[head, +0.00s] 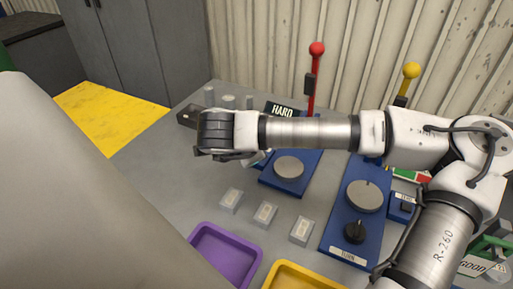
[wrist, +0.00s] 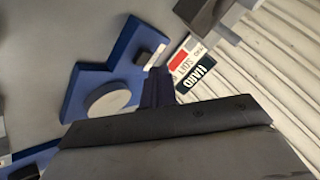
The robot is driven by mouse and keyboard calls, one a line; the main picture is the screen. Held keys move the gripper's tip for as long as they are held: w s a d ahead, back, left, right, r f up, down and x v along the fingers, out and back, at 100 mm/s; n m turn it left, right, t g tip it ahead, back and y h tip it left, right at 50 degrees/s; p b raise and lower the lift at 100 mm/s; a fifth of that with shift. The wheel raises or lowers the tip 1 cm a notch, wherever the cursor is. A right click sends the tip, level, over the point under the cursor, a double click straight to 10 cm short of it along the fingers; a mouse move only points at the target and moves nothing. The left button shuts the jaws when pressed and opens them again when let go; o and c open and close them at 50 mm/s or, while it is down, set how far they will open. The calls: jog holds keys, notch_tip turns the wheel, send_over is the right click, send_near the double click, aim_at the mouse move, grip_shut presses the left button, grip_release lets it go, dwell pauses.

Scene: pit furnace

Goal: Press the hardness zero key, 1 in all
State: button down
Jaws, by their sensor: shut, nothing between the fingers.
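The hardness tester is a blue base (head: 296,160) with a grey round plate (head: 289,168), a HARD sign (head: 283,110) and a red-knobbed lever (head: 316,50). My arm crosses in front of it in the head view. In the wrist view, a small dark key (wrist: 143,58) shows on a blue side part of that base, near the red, white and dark SOFT/HARD panel (wrist: 188,64). I cannot read a label on the key, and it is hidden in the head view. My gripper (head: 187,116) is shut and empty, left of the tester and above the table, apart from the key.
A second blue device (head: 345,225) with a yellow-knobbed lever (head: 410,72) stands to the right. Several small clear blocks (head: 265,213) lie in front. A purple tray (head: 226,258) and a yellow tray (head: 300,276) are nearest. A corrugated wall (head: 260,45) stands behind.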

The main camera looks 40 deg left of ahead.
jog(key=shift+f+b, duration=0.85)
jog(key=shift+b, duration=0.85)
dwell(0.8)
jog(key=shift+r, duration=0.8)
notch_tip(320, 180, up, 5)
jog(key=shift+r+p, duration=0.1)
jog(key=shift+p, duration=0.75)
dwell(0.7)
